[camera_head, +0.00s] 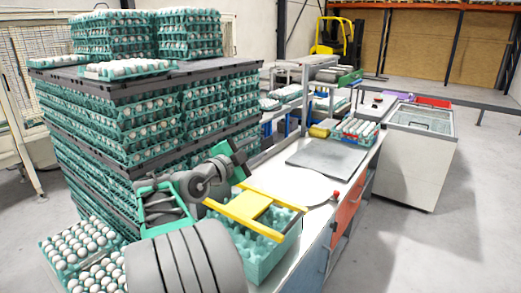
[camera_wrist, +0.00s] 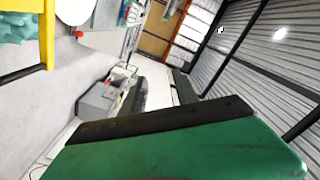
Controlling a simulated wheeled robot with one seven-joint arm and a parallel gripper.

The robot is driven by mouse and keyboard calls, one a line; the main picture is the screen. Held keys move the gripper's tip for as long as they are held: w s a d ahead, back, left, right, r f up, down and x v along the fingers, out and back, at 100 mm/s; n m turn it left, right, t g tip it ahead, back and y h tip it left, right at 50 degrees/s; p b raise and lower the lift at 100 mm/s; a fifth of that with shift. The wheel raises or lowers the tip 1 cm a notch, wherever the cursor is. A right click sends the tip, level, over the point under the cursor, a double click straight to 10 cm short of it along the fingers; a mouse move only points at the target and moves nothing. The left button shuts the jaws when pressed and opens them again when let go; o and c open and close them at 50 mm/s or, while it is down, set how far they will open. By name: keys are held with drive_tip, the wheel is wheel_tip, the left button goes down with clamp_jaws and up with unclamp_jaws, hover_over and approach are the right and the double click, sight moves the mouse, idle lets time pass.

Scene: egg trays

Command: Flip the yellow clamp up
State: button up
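The yellow clamp (camera_head: 250,206) lies across the top of a teal stack of empty egg trays (camera_head: 262,258) on the near end of the white table. It looks roughly flat, with a plate in the middle and a bar on each side. Part of it shows at the left edge of the wrist view (camera_wrist: 47,35). My gripper (camera_head: 234,157) is at the green end of my arm, above and behind the clamp, apart from it. A large green part of mine fills the bottom of the wrist view. The fingertips cannot be made out, and nothing is seen held.
Tall stacks of egg-filled trays (camera_head: 150,110) stand close behind my arm on the left. The white table (camera_head: 290,168) holds a round white plate (camera_head: 293,185), a red knob (camera_head: 335,196) and a grey mat (camera_head: 326,157). A white bin (camera_head: 415,165) stands at right, beside open floor.

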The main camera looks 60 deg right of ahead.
drive_tip(key=a, duration=0.3)
drive_tip(key=a+b, duration=0.1)
drive_tip(key=shift+w+a, duration=0.35)
drive_tip(key=shift+a, duration=0.05)
